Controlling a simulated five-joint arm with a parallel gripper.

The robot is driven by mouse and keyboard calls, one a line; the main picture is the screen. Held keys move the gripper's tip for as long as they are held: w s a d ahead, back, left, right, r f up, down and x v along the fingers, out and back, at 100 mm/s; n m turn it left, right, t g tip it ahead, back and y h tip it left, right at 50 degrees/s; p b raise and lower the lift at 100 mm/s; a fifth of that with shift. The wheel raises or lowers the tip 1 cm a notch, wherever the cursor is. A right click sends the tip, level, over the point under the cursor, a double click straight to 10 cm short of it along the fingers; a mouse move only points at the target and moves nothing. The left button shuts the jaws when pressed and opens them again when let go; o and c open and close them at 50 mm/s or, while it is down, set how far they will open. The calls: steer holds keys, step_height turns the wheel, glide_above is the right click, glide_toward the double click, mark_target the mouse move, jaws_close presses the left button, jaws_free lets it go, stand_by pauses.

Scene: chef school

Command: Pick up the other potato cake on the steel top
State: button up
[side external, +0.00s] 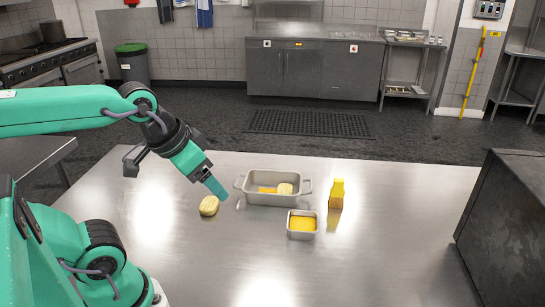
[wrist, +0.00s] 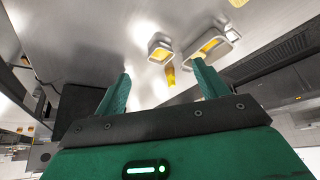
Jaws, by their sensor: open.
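One pale yellow potato cake (side external: 209,206) lies on the bare steel top (side external: 150,256), left of the grey roasting tray (side external: 259,199). A second round pale cake (side external: 285,189) sits inside that tray, at its right end. My gripper (side external: 217,188) is above and slightly right of the cake on the steel, apart from it and holding nothing. In the wrist view my gripper (wrist: 163,80) has its two green fingers spread wide with nothing between them.
A small tin with yellow contents (side external: 302,225) stands right of the cake, in front of the tray. A yellow carton (side external: 336,194) stands upright right of the tray. A dark box-like appliance (side external: 505,225) is at the right edge. The front steel is clear.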

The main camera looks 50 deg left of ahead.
steer(key=n+g, duration=0.5)
steer(key=n, duration=0.3)
glide_toward(209, 202)
steer(key=shift+w+d+f, duration=0.2)
steer(key=shift+w+d, duration=0.1)
steer(key=shift+d, duration=0.2)
steer(key=shift+s+a+f+n+g, duration=0.1)
steer(key=shift+a+f+n+g, duration=0.2)
steer(key=shift+a+f, duration=0.15)
steer(key=shift+f, duration=3.85)
steer(key=c, duration=1.1)
